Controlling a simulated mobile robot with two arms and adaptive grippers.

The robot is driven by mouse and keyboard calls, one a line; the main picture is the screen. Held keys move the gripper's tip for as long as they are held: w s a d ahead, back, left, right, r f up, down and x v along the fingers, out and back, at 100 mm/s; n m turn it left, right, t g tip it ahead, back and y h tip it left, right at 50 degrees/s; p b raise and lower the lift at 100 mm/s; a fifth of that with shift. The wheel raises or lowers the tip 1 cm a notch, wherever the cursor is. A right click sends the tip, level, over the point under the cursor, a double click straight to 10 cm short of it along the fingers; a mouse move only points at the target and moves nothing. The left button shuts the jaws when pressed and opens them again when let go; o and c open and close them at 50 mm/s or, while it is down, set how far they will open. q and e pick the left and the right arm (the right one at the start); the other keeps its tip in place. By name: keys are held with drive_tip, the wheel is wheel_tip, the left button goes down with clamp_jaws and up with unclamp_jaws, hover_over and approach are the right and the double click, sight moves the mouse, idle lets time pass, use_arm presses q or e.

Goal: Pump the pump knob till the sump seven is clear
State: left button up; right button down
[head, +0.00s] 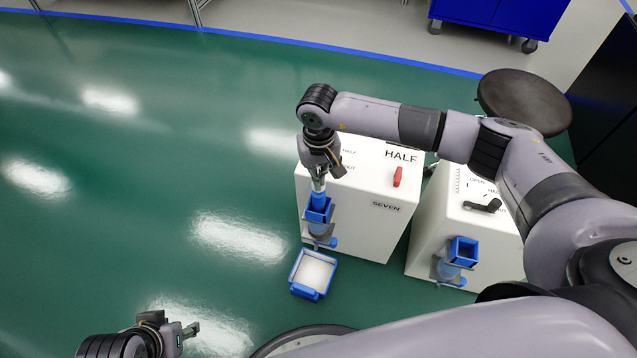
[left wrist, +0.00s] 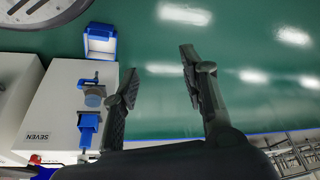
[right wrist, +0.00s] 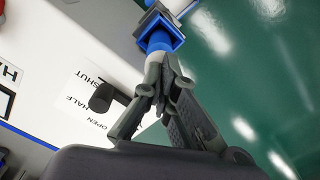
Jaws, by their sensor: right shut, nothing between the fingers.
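A white cabinet marked SEVEN (head: 385,206) stands at the centre of the head view. On its left side are a square blue funnel-like part (head: 319,212) and a clear bluish cup, also seen in the left wrist view (left wrist: 93,98). The cup's content is too small to tell. My right gripper (head: 318,181) is shut and empty, its tips just above the blue part. In the right wrist view its tips are at a pale-topped blue cylinder (right wrist: 159,42), perhaps the pump knob; contact is unclear. My left gripper (left wrist: 160,65) is open and empty, away from the cabinet.
A blue tray with a pale inside (head: 306,291) lies on the floor below the cup. A red handle (head: 397,177) and a dark lever (right wrist: 102,97) by SHUT, HALF and OPEN are on the cabinet. A second cabinet (head: 440,205) and round stool (head: 524,98) stand right. Left floor is clear.

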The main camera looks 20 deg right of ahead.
drive_tip(key=shift+f+b, duration=0.65)
drive_tip(key=shift+f, duration=0.35)
drive_tip(key=shift+r, duration=0.35)
drive_tip(key=shift+r+p, duration=0.7)
drive_tip(key=shift+r, duration=0.4)
drive_tip(key=shift+r+p, duration=0.5)
drive_tip(key=shift+r, duration=0.45)
use_arm(q)
drive_tip(key=shift+s+a+r, duration=0.1)
use_arm(e)
drive_tip(key=shift+f, duration=0.1)
